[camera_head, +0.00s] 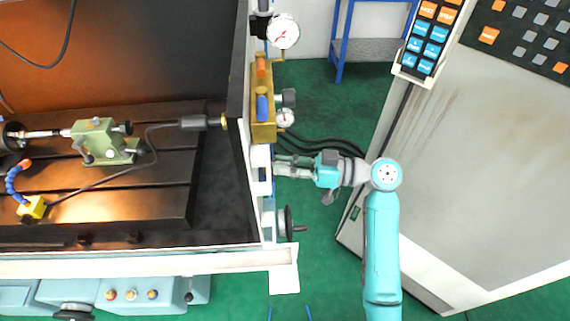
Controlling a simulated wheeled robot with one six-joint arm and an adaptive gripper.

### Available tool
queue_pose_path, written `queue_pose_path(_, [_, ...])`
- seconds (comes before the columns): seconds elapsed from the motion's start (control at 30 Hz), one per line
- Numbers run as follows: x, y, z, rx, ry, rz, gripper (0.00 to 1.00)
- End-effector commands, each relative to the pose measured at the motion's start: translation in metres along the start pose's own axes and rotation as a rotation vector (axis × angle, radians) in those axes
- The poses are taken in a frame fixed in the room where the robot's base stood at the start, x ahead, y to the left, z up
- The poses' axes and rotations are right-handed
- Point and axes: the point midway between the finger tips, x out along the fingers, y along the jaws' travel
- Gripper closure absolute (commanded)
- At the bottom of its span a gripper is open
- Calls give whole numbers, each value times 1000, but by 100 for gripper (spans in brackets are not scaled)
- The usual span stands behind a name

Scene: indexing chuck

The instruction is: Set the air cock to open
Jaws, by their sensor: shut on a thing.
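My gripper (283,166) reaches left from my teal arm to the narrow side of the machine enclosure, below the brass-coloured block (263,128). Its fingers are closed at small fittings by a white bracket (260,156). What they hold is mostly hidden by the fingers and too small to make out. I cannot tell for sure which part is the air cock or how its handle is turned. The block carries an orange part (261,66) and a blue part (262,107), both lengthwise along it and apart from my gripper.
A large gauge (283,31) and a small gauge (285,118) stick out right of the block. Black hoses (325,145) run behind my gripper. A handwheel (288,222) is below. A grey cabinet (480,150) stands at right. Green floor (325,255) shows between.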

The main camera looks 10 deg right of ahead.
Motion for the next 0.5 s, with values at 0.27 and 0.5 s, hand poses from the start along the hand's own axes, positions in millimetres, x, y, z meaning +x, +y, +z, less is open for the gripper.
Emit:
queue_pose_path(0.27, [1, 9, -2, 0, -36, -172, 100])
queue_pose_path(0.5, [1, 10, -2, 0, -46, -223, 100])
